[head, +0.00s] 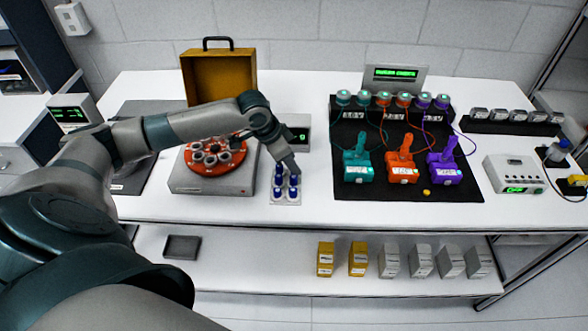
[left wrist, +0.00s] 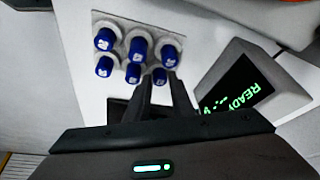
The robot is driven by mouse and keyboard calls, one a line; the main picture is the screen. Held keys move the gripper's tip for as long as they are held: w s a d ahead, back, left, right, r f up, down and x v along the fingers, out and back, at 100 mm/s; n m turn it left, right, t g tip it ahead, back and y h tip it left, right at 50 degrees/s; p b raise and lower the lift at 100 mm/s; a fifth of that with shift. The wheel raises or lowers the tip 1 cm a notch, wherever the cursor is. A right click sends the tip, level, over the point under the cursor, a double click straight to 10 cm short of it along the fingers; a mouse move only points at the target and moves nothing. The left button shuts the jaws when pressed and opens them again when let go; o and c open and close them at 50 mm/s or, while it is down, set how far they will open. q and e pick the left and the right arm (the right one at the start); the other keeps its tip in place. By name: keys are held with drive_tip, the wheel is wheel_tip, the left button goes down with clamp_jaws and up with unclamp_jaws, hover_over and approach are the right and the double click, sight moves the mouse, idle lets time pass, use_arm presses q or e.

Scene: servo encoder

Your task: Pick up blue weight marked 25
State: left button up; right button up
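Several small blue weights (head: 279,181) stand in two rows in a pale holder (head: 285,202) on the white bench. They also show in the left wrist view, with white marks on their tops, such as the far-row middle weight (left wrist: 138,48). The marks are too small to read, so I cannot tell which says 25. My left gripper (head: 290,170) points down at the back right part of the holder. Contact cannot be told. My right gripper is out of view.
A display box (left wrist: 245,90) reading READY stands close beside the holder. A grey unit with an orange carousel (head: 212,152) is left of it, under my left arm. A black mat (head: 375,188) with coloured devices lies to the right. Bare bench lies in front.

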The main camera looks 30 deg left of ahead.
use_arm(q)
clamp_jaws()
drive_tip(key=shift+r, duration=0.1)
drive_tip(key=shift+r+b, duration=0.5)
drive_tip(key=shift+r, duration=0.25)
drive_tip(key=shift+w+d+r+b, duration=0.15)
drive_tip(key=shift+r+b, duration=0.15)
drive_tip(key=shift+r, duration=0.35)
drive_tip(key=shift+d+r+b, duration=0.1)
drive_tip(key=shift+r+b, duration=0.15)
drive_tip(key=shift+r, duration=0.35)
drive_tip(key=w+d+r+b, duration=0.1)
drive_tip(key=d+r+b, duration=0.2)
drive_tip(key=d+r, duration=0.4)
drive_tip(key=d, duration=0.4)
drive_tip(key=shift+w, duration=0.4)
